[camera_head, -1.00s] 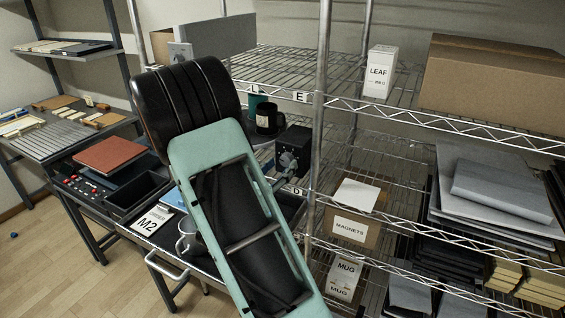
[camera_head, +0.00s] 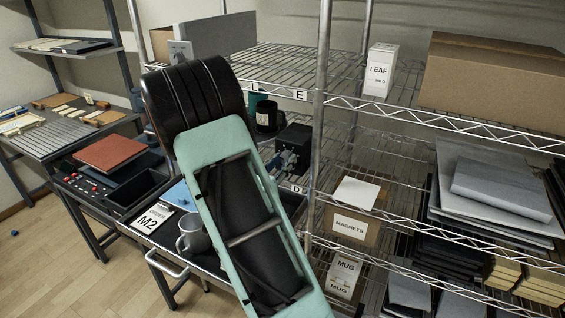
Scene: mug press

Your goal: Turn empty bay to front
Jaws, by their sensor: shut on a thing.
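A black mug (camera_head: 267,117) and a teal mug (camera_head: 251,104) stand close together behind my arm, at the shelf's left post. What bears them is mostly hidden by my arm, so I cannot tell its bays or which is empty. A dark box-shaped device (camera_head: 297,137) with blue-grey parts on its front stands just right of the mugs. A grey mug (camera_head: 192,240) stands upright on the bench left of my arm. My gripper does not show clearly; my large teal arm link covers the middle of the view.
A wire shelf at right holds a LEAF box (camera_head: 379,72), a MAGNETS box (camera_head: 350,228), a MUG box (camera_head: 344,277) and a large carton (camera_head: 490,85). An M2 card (camera_head: 152,219), a blue sheet (camera_head: 181,195) and a red-brown board (camera_head: 110,152) lie at left.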

